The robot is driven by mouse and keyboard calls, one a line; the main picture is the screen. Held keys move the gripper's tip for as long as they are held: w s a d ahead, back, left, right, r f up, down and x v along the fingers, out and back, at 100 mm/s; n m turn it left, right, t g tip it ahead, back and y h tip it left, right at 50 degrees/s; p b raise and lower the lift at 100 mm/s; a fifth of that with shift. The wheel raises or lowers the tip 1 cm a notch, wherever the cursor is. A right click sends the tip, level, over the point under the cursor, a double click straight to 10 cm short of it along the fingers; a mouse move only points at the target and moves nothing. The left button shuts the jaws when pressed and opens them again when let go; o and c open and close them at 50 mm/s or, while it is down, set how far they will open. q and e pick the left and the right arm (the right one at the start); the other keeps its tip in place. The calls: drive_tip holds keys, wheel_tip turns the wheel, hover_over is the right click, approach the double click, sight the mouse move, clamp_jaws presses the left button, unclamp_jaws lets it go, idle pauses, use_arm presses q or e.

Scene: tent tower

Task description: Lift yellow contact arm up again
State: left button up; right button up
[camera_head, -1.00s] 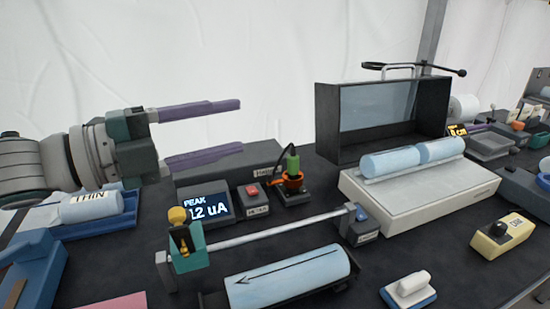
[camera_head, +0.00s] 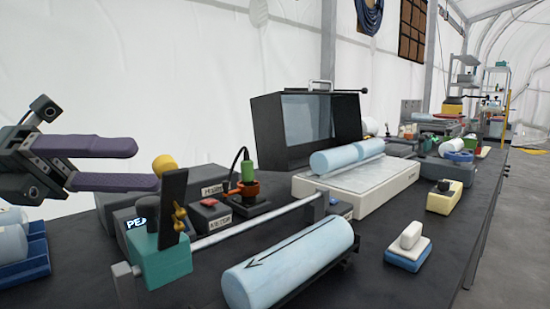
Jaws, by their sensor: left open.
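The yellow knob (camera_head: 165,167) of the contact arm shows at the left, at the top of a dark upright plate (camera_head: 174,207). Small gold-coloured contact parts (camera_head: 182,218) sit on the plate's right side. The plate stands on a teal carriage (camera_head: 165,262) on a metal rail (camera_head: 240,227). My left gripper (camera_head: 148,165) comes in from the left with its two purple fingers apart and nothing between them. Its fingertips appear just left of the yellow knob; I cannot tell the gap in depth. My right gripper is not in view.
A pale blue roll (camera_head: 290,262) with an arrow lies in front of the rail. A dark display box (camera_head: 140,222) stands behind the carriage, partly hidden. A white scale-like base (camera_head: 355,188) holds blue rolls beside an open black box (camera_head: 262,130).

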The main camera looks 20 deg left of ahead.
sight(168, 168)
use_arm(q)
drive_tip(key=x, duration=0.5)
drive_tip(key=shift+p, duration=0.4)
drive_tip(key=shift+a, duration=0.1)
drive_tip(key=shift+c, duration=0.4)
clamp_jaws()
idle(0.5)
